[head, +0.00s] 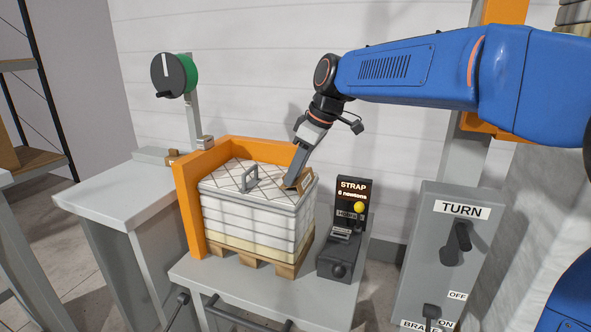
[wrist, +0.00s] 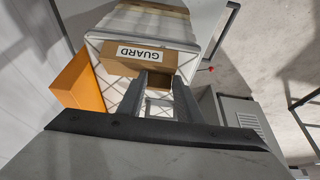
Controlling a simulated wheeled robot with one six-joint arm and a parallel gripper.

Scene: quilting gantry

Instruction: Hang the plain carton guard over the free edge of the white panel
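The brown carton guard (wrist: 122,62), with a white "GUARD" label, lies along one edge of the white panel-like load (wrist: 112,92) in the wrist view. In the head view the guard (head: 306,183) shows at the right edge of the quilted white top (head: 232,176). My gripper (head: 290,184) reaches down to it from above. In the wrist view my gripper (wrist: 161,84) has its two fingers apart, tips against or just over the guard, with darker brown card between them. I cannot tell if they pinch it. The guard's underside is hidden.
The load stands on a wooden pallet (head: 253,257) on a grey table, with an orange corner frame (head: 190,205) behind and left. A TURN control box (head: 437,255) is farther right. The left table (head: 110,192) is mostly clear.

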